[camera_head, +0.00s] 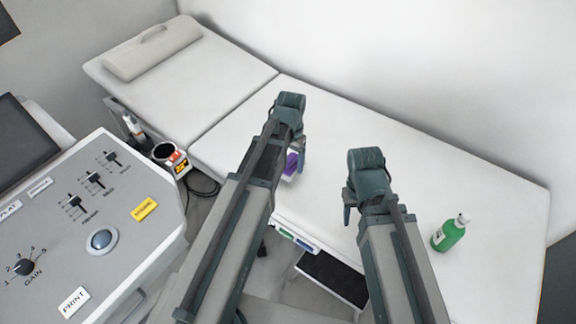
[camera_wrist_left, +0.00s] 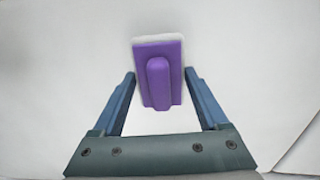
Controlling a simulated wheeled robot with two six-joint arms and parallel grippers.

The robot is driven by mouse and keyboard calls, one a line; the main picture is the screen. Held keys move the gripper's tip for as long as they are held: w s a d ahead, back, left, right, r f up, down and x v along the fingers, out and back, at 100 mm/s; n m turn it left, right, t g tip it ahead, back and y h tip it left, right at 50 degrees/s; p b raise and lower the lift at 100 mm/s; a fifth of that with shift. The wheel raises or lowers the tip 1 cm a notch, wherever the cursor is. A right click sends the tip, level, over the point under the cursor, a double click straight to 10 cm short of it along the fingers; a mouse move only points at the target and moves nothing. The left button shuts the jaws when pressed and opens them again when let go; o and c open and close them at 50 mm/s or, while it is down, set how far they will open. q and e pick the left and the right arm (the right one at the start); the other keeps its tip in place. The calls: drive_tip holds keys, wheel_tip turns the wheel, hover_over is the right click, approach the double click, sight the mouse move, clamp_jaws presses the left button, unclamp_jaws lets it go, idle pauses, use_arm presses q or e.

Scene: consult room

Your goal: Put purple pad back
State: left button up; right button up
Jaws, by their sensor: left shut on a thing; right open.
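The purple pad (camera_wrist_left: 158,75), with a raised purple grip and a white layer along its far edge, lies between the two fingers of my left gripper (camera_wrist_left: 160,78) in the left wrist view. My left gripper is shut on it. In the head view the pad (camera_head: 291,164) shows partly behind my left gripper (camera_head: 290,158), over or at the near edge of the couch. The arm hides part of it, and I cannot tell whether it touches the couch. My right gripper (camera_head: 362,207) is open and empty above the couch, to the right.
A white padded couch (camera_head: 430,170) fills the back, with a pillow (camera_head: 152,48) at its far left. A green bottle (camera_head: 449,233) stands on its right part. The grey ultrasound console (camera_head: 100,215) is at left, with a probe (camera_head: 134,127) and a dark-topped holder (camera_head: 168,157) near its edge.

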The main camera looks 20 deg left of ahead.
sight(290, 168)
use_arm(q)
drive_tip(key=shift+f+b, duration=0.35)
drive_tip(key=shift+b, duration=0.05)
use_arm(e)
drive_tip(key=shift+f, duration=0.4)
use_arm(q)
wheel_tip(290, 168, down, 3)
drive_tip(key=b, duration=0.2)
drive_tip(key=shift+r+b, duration=0.1)
drive_tip(key=shift+b, duration=0.25)
use_arm(e)
drive_tip(key=f, duration=0.2)
drive_tip(key=shift+d+f, duration=0.25)
drive_tip(key=shift+f, duration=0.1)
drive_tip(key=shift+f, duration=0.2)
use_arm(q)
drive_tip(key=o, duration=1.1)
use_arm(e)
drive_tip(key=shift+r, duration=0.2)
